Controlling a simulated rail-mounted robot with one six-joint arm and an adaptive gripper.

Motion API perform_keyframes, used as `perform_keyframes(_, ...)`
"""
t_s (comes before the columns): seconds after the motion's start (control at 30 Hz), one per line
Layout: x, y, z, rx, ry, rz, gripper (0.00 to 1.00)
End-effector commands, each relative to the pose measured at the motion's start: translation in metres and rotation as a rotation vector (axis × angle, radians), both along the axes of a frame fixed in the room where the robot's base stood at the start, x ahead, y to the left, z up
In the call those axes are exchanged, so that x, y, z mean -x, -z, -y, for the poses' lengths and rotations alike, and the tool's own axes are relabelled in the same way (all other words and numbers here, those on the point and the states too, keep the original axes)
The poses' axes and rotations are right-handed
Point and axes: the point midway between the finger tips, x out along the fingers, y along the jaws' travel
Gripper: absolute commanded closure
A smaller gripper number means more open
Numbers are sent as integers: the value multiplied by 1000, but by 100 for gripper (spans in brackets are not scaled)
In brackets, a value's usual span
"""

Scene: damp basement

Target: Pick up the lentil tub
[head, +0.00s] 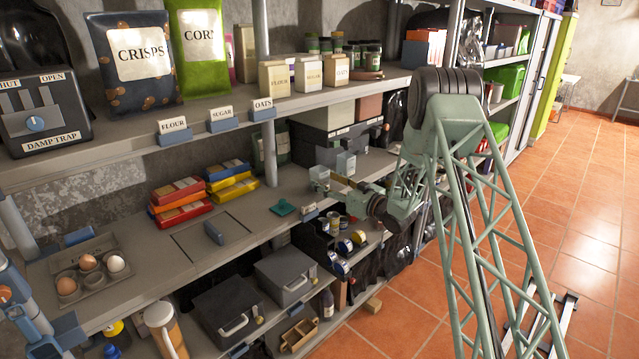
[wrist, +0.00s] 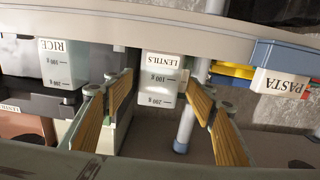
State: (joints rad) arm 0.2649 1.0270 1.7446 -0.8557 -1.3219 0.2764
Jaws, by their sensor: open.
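The lentil tub (wrist: 160,68) is a small pale box with dark lettering and gram marks. It appears upside down in the wrist view, at centre top. My gripper (wrist: 158,96) is open, with wood-coloured finger pads to the left and right of the tub's lower part in the picture. I see gaps beside the tub and cannot tell how deep it sits between the fingers. In the head view my gripper (head: 343,186) is over the middle shelf, beside small pale tubs whose labels I cannot read.
A rice tub (wrist: 61,64) stands to the left in the wrist view, and a pasta label (wrist: 280,84) is to the right. A shelf post (wrist: 187,125) is close behind the right fingers. In the head view, grey boxes (head: 325,145) stand behind the gripper, and the upper shelf (head: 215,105) overhangs.

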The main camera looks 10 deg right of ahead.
Motion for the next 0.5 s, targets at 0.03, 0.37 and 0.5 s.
perform_keyframes(0.03,-5,1,-3,0,-1,1,49)
perform_keyframes(0.37,-30,0,-18,1,1,-1,49)
perform_keyframes(0.5,-33,0,-19,0,1,0,49)
